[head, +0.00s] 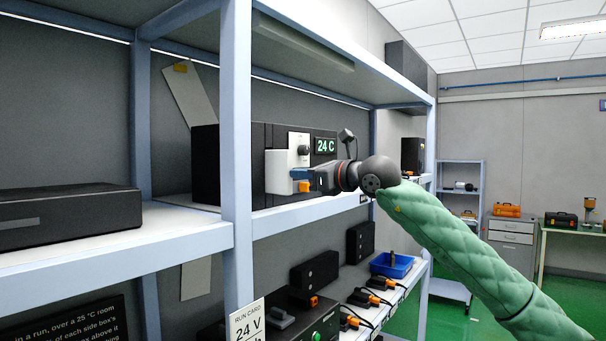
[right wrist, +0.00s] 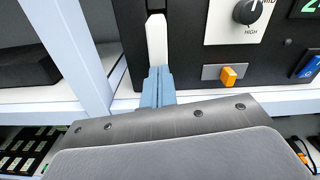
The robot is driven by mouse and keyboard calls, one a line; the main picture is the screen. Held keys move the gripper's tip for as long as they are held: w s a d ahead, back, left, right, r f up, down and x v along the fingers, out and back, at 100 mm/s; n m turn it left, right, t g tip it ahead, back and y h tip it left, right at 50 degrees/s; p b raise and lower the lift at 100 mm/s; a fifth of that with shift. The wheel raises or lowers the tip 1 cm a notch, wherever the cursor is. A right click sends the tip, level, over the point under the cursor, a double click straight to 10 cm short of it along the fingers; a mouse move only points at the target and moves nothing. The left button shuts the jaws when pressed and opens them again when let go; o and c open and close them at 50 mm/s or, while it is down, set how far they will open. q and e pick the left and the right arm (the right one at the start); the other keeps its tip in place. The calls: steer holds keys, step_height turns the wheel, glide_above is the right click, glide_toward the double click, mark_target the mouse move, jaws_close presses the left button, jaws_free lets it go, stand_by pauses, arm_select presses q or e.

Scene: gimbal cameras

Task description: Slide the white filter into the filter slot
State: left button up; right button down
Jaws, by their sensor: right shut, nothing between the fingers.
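The white filter (head: 278,172) stands upright at the front of a black device (head: 258,140) on the shelf. In the head view its broad side face shows, so part of it sticks out. In the right wrist view the filter (right wrist: 157,40) is seen edge-on as a narrow white strip, lined up with the dark filter slot (right wrist: 155,11), whose top end shows above it. My right gripper (head: 297,180) is shut and empty; its blue fingertips (right wrist: 159,72) are at the filter's front edge. I cannot tell whether they touch. My left gripper is out of view.
A white control panel (right wrist: 235,22) with a black knob and an orange switch (right wrist: 229,76) sit right of the slot. A blue-grey shelf post (head: 237,120) stands to the left. A black box (head: 60,215) lies on the left shelf. Below are cables and a blue tray (head: 391,265).

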steer(key=shift+w+a, duration=0.15)
steer(key=shift+a, duration=0.05)
stand_by(0.3)
steer(key=shift+w+a, duration=0.3)
steer(key=shift+a, duration=0.1)
steer(key=shift+w+a, duration=0.15)
steer(key=shift+a, duration=0.1)
stand_by(0.3)
